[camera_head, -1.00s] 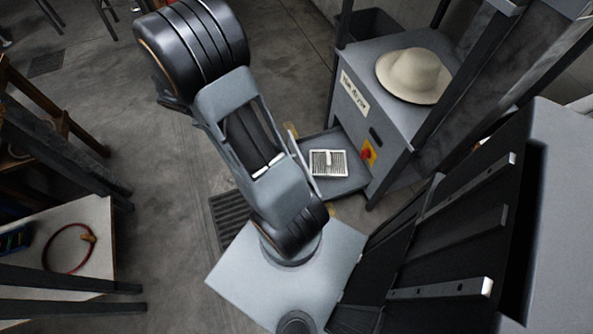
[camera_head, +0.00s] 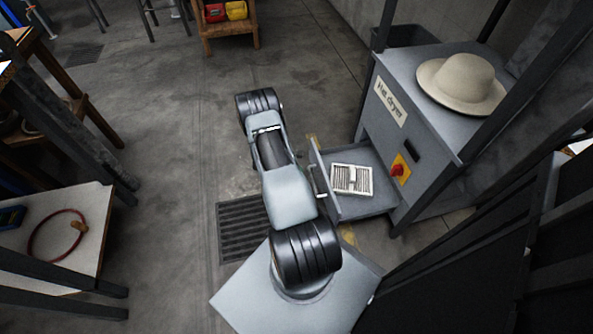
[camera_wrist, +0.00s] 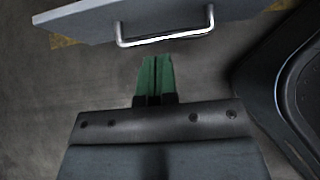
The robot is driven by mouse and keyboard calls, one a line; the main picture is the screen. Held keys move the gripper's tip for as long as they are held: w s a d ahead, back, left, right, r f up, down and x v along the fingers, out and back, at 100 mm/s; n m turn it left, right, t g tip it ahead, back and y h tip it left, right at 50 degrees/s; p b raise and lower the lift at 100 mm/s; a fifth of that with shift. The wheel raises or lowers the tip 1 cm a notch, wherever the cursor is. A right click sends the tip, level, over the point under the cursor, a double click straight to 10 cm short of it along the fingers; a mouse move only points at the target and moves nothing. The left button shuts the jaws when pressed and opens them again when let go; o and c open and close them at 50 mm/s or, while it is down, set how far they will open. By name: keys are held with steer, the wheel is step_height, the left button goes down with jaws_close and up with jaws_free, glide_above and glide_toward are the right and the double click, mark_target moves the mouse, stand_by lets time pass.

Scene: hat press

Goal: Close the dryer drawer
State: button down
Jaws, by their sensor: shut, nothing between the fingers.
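The hat dryer (camera_head: 374,140) is a grey cabinet at the right in the head view. Its drawer (camera_head: 385,205) is pulled out to the left, low down, with a white slatted piece (camera_head: 351,179) inside. In the wrist view the drawer's grey front panel (camera_wrist: 85,22) crosses the top, with a metal bar handle (camera_wrist: 165,41). My gripper (camera_wrist: 157,60) is shut and empty. Its green fingertips point at the handle from just short of it, and I cannot tell whether they touch. In the head view my arm hides the gripper.
A cream hat (camera_head: 461,83) lies on the dryer top. A red knob on a yellow plate (camera_head: 401,169) sits on the dryer front. A floor grate (camera_head: 243,229) lies left of my base. A table with a red ring (camera_head: 57,235) stands at the left. Open floor lies beyond my arm.

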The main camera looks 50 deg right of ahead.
mark_target(322, 173)
steer(key=b+x, duration=0.1)
steer(key=x, duration=0.4)
steer(key=r+b+x, duration=0.1)
steer(key=x, duration=0.2)
steer(key=shift+s+d+b, duration=0.3)
steer(key=shift+s+d, duration=0.05)
steer(key=shift+d, duration=0.05)
steer(key=shift+s+d, duration=0.5)
steer(key=shift+d, duration=0.2)
